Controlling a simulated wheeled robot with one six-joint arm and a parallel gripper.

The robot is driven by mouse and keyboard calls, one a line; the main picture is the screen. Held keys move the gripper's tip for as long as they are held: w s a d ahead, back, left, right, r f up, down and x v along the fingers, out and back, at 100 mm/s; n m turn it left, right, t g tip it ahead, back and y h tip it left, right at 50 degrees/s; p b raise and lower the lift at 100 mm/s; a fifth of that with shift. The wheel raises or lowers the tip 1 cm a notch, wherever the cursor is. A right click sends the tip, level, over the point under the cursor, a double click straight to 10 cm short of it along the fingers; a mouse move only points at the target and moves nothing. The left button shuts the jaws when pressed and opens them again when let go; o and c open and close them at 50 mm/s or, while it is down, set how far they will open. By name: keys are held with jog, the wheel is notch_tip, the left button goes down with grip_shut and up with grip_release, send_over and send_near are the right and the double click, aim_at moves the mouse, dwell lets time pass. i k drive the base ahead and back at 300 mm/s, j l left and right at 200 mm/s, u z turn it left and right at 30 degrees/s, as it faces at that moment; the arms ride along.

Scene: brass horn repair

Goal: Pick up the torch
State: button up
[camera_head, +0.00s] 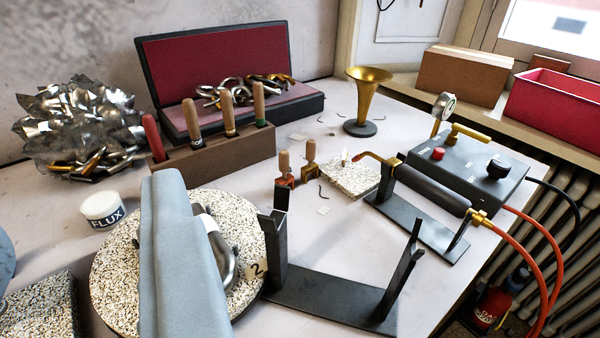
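The torch (432,190) lies across the two uprights of a black stand (425,235) at the right of the bench. It has a dark cylindrical handle, a bent copper-brass nozzle pointing left and an orange hose at its right end. A large blue-grey shape (172,262) fills the lower left foreground and may be part of my gripper. I cannot make out fingertips or whether they are open. Nothing visible touches the torch, and the blue-grey shape is well to its left.
An empty forked black stand (325,300) is in the front, between the foreground shape and the torch. A speckled block (352,180) lies by the nozzle. A grey control box (470,165) stands behind the torch. Orange hoses (545,245) hang over the right edge. A speckled disc (115,265) is front left.

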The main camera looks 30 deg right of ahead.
aim_at(455, 204)
jog(key=z, duration=1.1)
